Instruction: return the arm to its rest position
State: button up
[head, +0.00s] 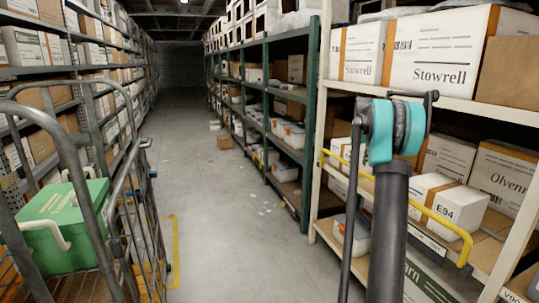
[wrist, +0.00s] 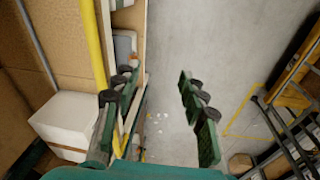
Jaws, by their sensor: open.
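My gripper (wrist: 156,80) shows in the wrist view with its two dark green fingers spread apart. Nothing is between them, only grey floor and the edge of a rack beyond. In the head view, my arm (head: 393,140) rises at the right as a dark column with a teal joint on top, in front of the cream rack. The gripper itself cannot be made out in the head view.
A cream rack (head: 318,120) with cartons and a yellow rail (head: 440,225) stands close on the right. A wire roll cage (head: 117,235) holding a green crate (head: 65,215) stands on the left. The aisle floor (head: 215,190) between is mostly clear, with scattered scraps and a carton farther back.

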jog(key=s+a+f+t, duration=0.1)
jog(key=s+a+f, duration=0.2)
jog(key=s+a, duration=0.65)
jog(key=s+a+f+m, duration=0.1)
jog(key=s+a+f, duration=0.2)
jog(key=s, duration=0.9)
jog(key=s+a+f+t, duration=0.1)
jog(key=s+a+f, duration=0.3)
jog(key=s+f, duration=0.4)
jog(key=s+a+f+m, duration=0.1)
jog(key=s+a+f, duration=0.2)
jog(key=s, duration=1.4)
notch_tip(320, 180, down, 3)
jog(key=shift+s+a+r+m+t+y, duration=0.1)
jog(key=shift+s+a+m+t+y, duration=0.2)
jog(key=shift+a+y, duration=0.1)
